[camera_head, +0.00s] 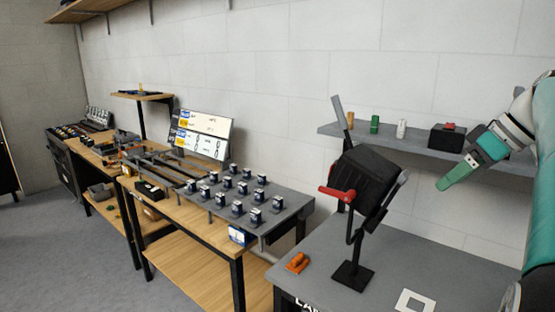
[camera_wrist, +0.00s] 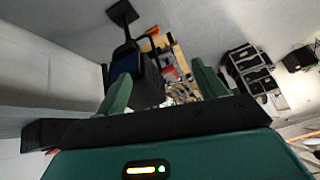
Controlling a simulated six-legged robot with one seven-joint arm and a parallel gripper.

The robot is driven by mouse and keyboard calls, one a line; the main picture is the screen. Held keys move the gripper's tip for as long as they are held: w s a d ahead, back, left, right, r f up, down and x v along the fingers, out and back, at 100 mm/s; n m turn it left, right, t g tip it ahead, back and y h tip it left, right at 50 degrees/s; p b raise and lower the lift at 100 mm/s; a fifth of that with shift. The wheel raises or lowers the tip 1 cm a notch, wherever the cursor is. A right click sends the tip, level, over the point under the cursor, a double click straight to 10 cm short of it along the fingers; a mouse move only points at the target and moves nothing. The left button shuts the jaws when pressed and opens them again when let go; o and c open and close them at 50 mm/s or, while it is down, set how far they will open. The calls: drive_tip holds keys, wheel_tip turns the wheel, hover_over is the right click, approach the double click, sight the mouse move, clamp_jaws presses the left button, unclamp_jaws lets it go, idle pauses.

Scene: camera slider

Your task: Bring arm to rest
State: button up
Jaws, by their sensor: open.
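My gripper (camera_head: 462,165) is at the right of the head view, raised in front of the grey wall shelf, with its green fingers pointing down and left. In the wrist view its two green fingers (camera_wrist: 162,88) stand apart with nothing held between them. A black box-shaped lamp or monitor (camera_head: 362,182) on a stand, with a red handle, is left of my gripper on the grey table. It also shows beyond the fingers in the wrist view (camera_wrist: 147,80). The gripper looks apart from it.
The grey shelf (camera_head: 355,133) holds small cylinders and a dark box with a red top (camera_head: 447,137). The grey table (camera_head: 320,250) bears an orange item (camera_head: 298,262) and a white square plate (camera_head: 414,301). Wooden workbenches with several small black-and-white blocks stand left. Open floor lies at lower left.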

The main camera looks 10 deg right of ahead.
drive_tip(key=a+f+m+h, duration=0.1)
drive_tip(key=a+f, duration=0.1)
drive_tip(key=a, duration=0.4)
drive_tip(key=a+f+m+g, duration=0.1)
drive_tip(key=a+f, duration=0.2)
drive_tip(key=a, duration=0.2)
drive_tip(key=a+f+m+h, duration=0.1)
drive_tip(key=a+f, duration=0.1)
drive_tip(key=a, duration=0.4)
drive_tip(key=s+a+f+m+h, duration=0.1)
drive_tip(key=s+a+f, duration=0.4)
drive_tip(key=f, duration=0.3)
drive_tip(key=s+a+f+m+t+h, duration=0.1)
drive_tip(key=s+a+f, duration=0.4)
drive_tip(key=a+f, duration=0.2)
drive_tip(key=shift+s+a+f, duration=0.2)
drive_tip(key=shift+a+f, duration=0.15)
drive_tip(key=shift+f, duration=0.15)
drive_tip(key=shift+c, duration=0.4)
